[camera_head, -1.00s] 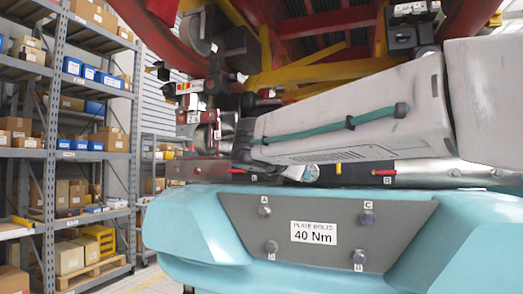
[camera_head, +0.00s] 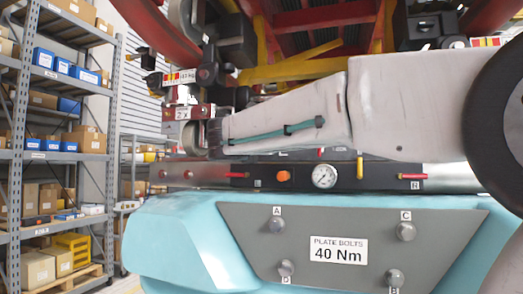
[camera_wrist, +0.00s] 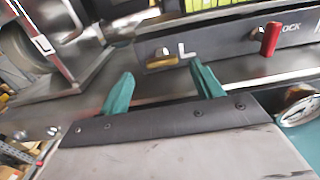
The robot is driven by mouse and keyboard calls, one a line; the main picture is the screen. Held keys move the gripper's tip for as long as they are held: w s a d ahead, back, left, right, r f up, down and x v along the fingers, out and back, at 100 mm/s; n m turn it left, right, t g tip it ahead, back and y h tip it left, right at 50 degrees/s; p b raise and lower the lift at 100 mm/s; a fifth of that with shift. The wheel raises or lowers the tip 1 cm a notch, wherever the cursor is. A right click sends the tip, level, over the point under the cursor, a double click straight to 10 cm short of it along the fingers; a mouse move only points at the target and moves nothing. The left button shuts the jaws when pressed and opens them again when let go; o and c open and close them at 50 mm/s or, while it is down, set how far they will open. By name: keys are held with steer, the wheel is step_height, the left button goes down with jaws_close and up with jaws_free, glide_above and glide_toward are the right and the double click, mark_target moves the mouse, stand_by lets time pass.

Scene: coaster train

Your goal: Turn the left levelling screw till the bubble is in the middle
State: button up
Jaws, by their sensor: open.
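In the wrist view my gripper (camera_wrist: 163,75) is open, its two teal fingers apart with nothing between them. A small brass-yellow piece (camera_wrist: 164,63), perhaps the left screw, sits on the dark panel beside a white L, just beyond the fingertips and between them in the picture. It does not look gripped. A yellow-green strip (camera_wrist: 205,5), possibly the level, is cut off at the top edge; no bubble can be made out.
A red handle (camera_wrist: 271,39) marked LOCK stands right of the L. A round gauge (camera_head: 324,176) and an orange knob (camera_head: 283,176) are on the panel below my arm. The teal body carries a grey bolt plate (camera_head: 339,248). Shelving (camera_head: 112,90) stands left.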

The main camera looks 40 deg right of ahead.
steer(key=x, duration=0.4)
steer(key=shift+w+d, duration=0.1)
steer(key=shift+d, duration=0.2)
steer(key=c, duration=1)
steer(key=shift+m, duration=0.3)
steer(key=m, duration=0.3)
steer(key=shift+f+m, duration=0.1)
steer(key=shift+m, duration=1.9)
